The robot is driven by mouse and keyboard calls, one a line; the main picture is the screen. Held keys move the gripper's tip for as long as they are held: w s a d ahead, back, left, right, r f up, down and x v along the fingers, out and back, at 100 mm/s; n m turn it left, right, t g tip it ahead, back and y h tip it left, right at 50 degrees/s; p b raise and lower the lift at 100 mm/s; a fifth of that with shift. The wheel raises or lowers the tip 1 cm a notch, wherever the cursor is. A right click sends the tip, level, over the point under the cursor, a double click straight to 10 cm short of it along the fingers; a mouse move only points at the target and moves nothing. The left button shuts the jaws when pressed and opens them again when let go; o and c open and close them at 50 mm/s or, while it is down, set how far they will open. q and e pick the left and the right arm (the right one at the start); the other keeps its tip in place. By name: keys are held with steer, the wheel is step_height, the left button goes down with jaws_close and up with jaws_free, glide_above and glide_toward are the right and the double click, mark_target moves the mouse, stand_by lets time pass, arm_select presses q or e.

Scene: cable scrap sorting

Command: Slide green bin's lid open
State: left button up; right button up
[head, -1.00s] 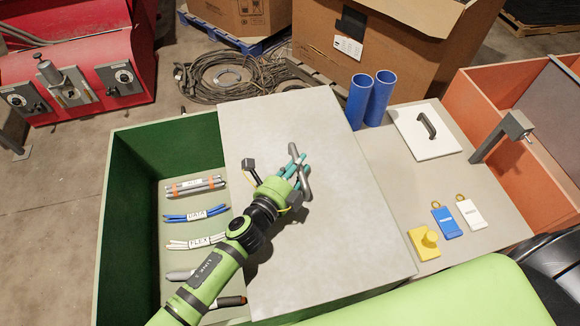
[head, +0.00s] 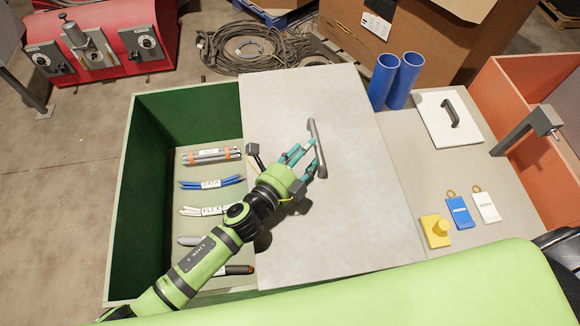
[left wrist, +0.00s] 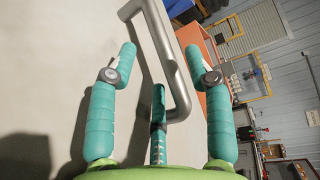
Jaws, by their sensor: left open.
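The green bin (head: 122,200) stands open on its left side, showing dark green inner walls. Its flat grey lid (head: 350,220) covers the right part. A grey bar handle (head: 317,150) stands on the lid. My left gripper (head: 306,160) is open, its teal fingers just left of the handle's near part. In the left wrist view the handle (left wrist: 168,55) passes between the spread fingers (left wrist: 165,65). I cannot tell whether any finger touches it. My right gripper is not in view.
Several labelled cable bundles (head: 212,183) lie in the bin's open part. An orange bin (head: 520,110) stands far right.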

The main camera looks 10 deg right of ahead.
arm_select(q)
steer(key=v, duration=0.7)
steer(key=shift+s+a, duration=0.15)
